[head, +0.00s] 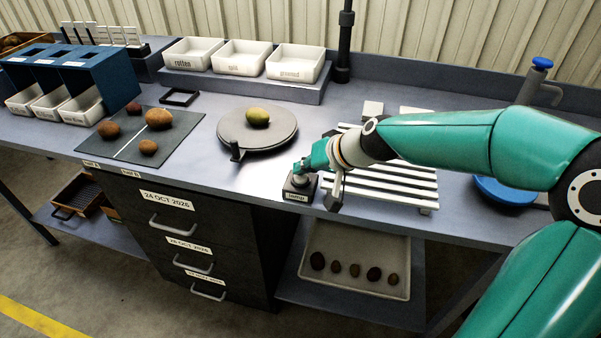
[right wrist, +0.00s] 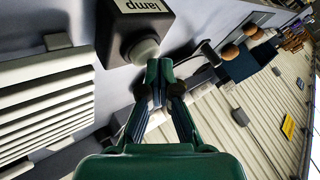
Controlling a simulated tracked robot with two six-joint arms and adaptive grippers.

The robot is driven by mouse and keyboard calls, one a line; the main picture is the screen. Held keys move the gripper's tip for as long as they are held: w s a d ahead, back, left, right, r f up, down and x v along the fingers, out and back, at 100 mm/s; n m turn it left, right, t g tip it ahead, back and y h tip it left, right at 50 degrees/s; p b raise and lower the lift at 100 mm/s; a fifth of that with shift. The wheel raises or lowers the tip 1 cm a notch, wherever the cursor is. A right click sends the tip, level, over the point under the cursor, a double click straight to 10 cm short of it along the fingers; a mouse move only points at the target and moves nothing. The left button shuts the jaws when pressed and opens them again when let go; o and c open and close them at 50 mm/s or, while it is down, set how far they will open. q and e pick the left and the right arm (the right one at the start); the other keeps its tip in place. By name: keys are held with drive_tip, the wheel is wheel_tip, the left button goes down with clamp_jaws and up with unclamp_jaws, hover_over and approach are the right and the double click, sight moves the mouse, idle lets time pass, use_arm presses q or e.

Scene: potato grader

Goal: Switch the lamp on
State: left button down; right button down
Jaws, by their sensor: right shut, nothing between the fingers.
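The lamp switch is a small black box (head: 299,187) with a white label reading "lamp" at the front edge of the bench. My right gripper (head: 304,168) is just above the box in the head view and partly covers the button. In the right wrist view its fingertips (right wrist: 159,72) are together, empty, right beside the button; I cannot tell whether they touch it. My left gripper is not in view.
A white slatted rack (head: 385,180) stands right of the switch, under my right arm. A round grey plate (head: 240,137) with a potato (head: 257,117) is to the left. A dark mat (head: 125,155) holds several potatoes. White bins (head: 240,58) stand at the back.

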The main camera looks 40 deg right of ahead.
drive_tip(key=shift+r+p, duration=2.45)
drive_tip(key=shift+r, duration=0.65)
drive_tip(key=shift+f, duration=0.1)
